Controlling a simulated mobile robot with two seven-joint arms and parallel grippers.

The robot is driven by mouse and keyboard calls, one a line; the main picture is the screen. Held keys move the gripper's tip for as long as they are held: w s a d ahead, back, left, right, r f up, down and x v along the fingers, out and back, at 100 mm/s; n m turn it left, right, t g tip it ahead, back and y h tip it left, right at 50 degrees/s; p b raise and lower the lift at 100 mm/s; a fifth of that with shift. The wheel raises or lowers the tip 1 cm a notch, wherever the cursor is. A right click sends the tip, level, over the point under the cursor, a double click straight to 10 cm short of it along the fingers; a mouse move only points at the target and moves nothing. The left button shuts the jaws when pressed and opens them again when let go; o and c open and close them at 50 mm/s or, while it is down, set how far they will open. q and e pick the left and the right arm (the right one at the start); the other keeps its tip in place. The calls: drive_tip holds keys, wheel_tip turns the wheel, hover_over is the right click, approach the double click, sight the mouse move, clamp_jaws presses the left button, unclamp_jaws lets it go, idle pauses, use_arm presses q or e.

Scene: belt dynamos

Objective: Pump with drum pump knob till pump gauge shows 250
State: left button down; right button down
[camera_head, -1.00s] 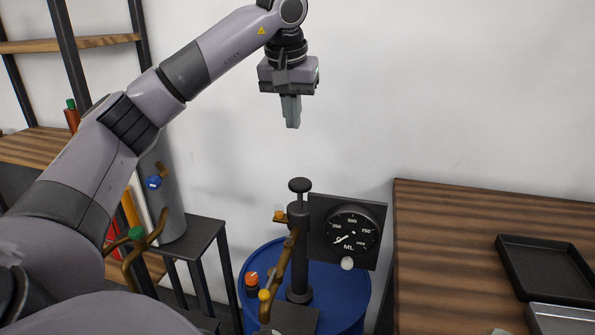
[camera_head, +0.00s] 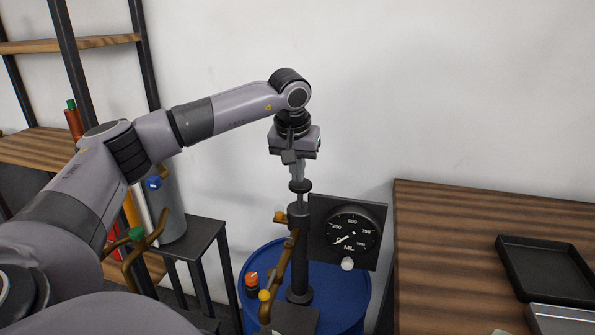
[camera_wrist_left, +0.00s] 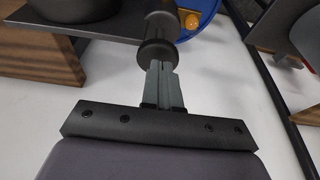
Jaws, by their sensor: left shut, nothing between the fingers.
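The black drum pump knob (camera_head: 300,186) tops the pump column (camera_head: 299,255) on the blue drum (camera_head: 355,300). The pump gauge (camera_head: 351,231) has a dial marked 250, 500 and 750 in ML; its white needle points to the lower left, below the 250 mark. My left gripper (camera_head: 298,178) points down with its fingers shut and empty, its tips at the top of the knob. In the left wrist view the shut fingertips (camera_wrist_left: 160,68) meet the knob (camera_wrist_left: 158,52); whether they touch it I cannot tell. My right gripper is not in view.
A wooden table (camera_head: 450,260) with a black tray (camera_head: 548,270) stands at the right. A dark stand (camera_head: 195,238) with a grey cylinder (camera_head: 172,205) is at the left. Brown hoses with coloured caps rise in front of the pump. The wall lies behind.

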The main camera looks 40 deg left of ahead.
sight(297, 186)
use_arm(q)
drive_tip(key=shift+f, duration=0.3)
wheel_tip(297, 186, down, 4)
drive_tip(key=shift+f+b, duration=0.1)
drive_tip(key=shift+b, duration=0.75)
drive_tip(key=shift+s, duration=0.1)
